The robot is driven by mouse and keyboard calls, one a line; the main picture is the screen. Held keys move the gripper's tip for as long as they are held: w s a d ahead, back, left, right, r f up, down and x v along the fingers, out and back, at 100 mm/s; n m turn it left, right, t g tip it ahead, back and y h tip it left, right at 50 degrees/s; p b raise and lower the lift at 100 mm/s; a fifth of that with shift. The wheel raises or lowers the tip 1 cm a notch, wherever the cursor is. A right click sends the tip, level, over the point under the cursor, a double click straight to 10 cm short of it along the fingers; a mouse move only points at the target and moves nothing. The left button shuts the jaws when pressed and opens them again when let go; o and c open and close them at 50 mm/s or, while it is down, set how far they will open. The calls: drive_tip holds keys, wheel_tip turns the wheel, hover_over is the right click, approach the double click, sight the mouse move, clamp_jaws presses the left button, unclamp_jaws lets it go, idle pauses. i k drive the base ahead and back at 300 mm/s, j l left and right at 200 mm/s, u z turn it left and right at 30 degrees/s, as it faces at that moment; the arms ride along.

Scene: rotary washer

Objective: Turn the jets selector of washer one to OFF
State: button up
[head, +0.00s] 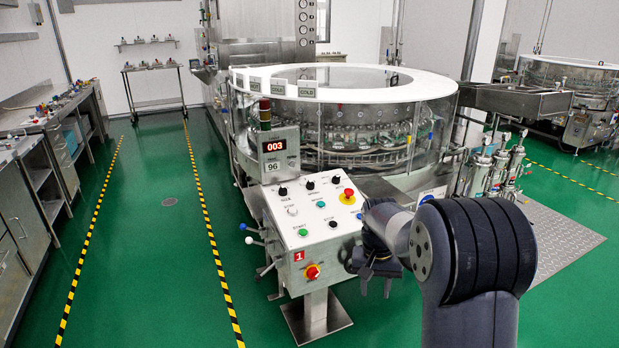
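The control panel (335,213) of washer one stands on a pedestal in the middle of the head view, with a red "1" tag (298,256) on its front. Three black selector knobs (310,185) sit along its upper row. The labels are too small to read, so I cannot tell which knob is the jets selector or where it points. Another small black knob (333,224) sits lower on the panel. My gripper (375,288) hangs just right of the panel's front corner, apart from the knobs. Its fingers look spread and empty.
A red emergency button (348,194) on a yellow base is at the panel's right. Levers (255,240) stick out left. The round washer (345,120) stands behind. Green floor is clear at left.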

sight(335, 180)
drive_tip(key=i+l+u, duration=0.3)
drive_tip(key=u, duration=0.15)
drive_tip(key=i+l+u, duration=0.7)
drive_tip(key=l+u, duration=0.25)
drive_tip(key=i+l, duration=0.15)
drive_tip(key=l, duration=0.25)
drive_tip(key=i+l, duration=0.1)
drive_tip(key=l, duration=0.3)
drive_tip(key=i+l+u, duration=0.1)
drive_tip(key=l, duration=0.3)
drive_tip(key=i+l, duration=0.2)
drive_tip(key=l, duration=0.2)
drive_tip(key=i+l, duration=0.1)
drive_tip(key=l, duration=0.35)
drive_tip(key=i+l, duration=0.15)
drive_tip(key=l, duration=0.25)
drive_tip(key=i+l+u, duration=0.1)
drive_tip(key=l, duration=0.3)
